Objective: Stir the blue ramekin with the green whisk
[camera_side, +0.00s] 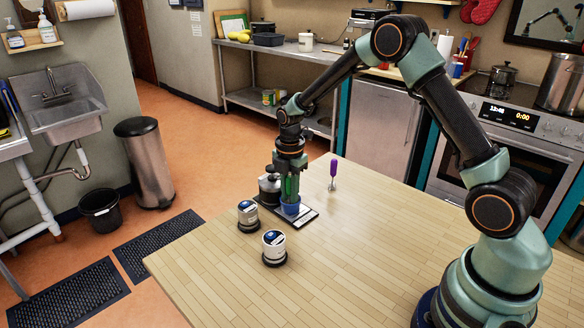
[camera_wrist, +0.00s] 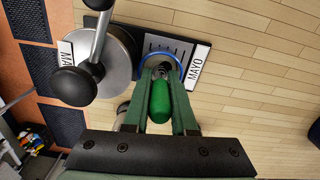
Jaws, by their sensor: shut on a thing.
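My gripper (camera_side: 290,188) points straight down, shut on the green handle of the green whisk (camera_wrist: 159,101). The whisk stands roughly upright between the fingers. The blue ramekin (camera_side: 291,209) is directly below the fingertips, on a dark plate (camera_side: 308,216) on the wooden table. In the wrist view the ramekin's blue rim (camera_wrist: 177,68) shows around the fingertips' far end. The whisk's lower end is hidden, so I cannot tell how deep it sits in the ramekin. A purple-handled tool (camera_side: 333,171) stands upright behind and to the right, apart from my gripper.
A metal canister with a black knob (camera_side: 269,187) stands close left of the ramekin; it fills the upper left of the wrist view (camera_wrist: 118,60). Two blue-lidded jars (camera_side: 248,214) (camera_side: 273,246) stand in front. The table's right side (camera_side: 380,225) is clear.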

